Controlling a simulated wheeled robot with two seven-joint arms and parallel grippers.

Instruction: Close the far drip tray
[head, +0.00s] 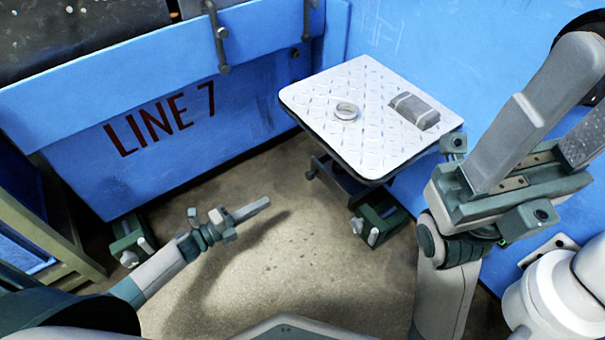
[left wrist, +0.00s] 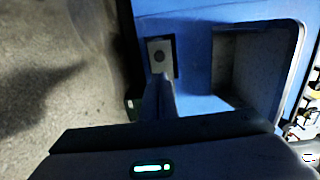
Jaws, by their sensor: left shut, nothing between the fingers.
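I cannot tell for certain which part is the far drip tray. A dark tray-like part (head: 345,184) shows under the white plate-topped stand (head: 375,82), largely hidden by it. My left gripper (head: 262,205) is shut and empty over the floor, left of the stand and apart from it. In the left wrist view a blue panel (left wrist: 195,55) has an open grey recess (left wrist: 255,70) at right and a small grey plate with a dark round spot (left wrist: 160,57). The left fingers (left wrist: 165,95) show dark below that plate; I cannot tell about contact. My right arm stands folded at right; its fingers are unclear.
The blue LINE 7 machine (head: 80,165) closes off the back left. Green floor fittings (head: 128,240) sit by its base. The concrete floor (head: 290,250) between is clear.

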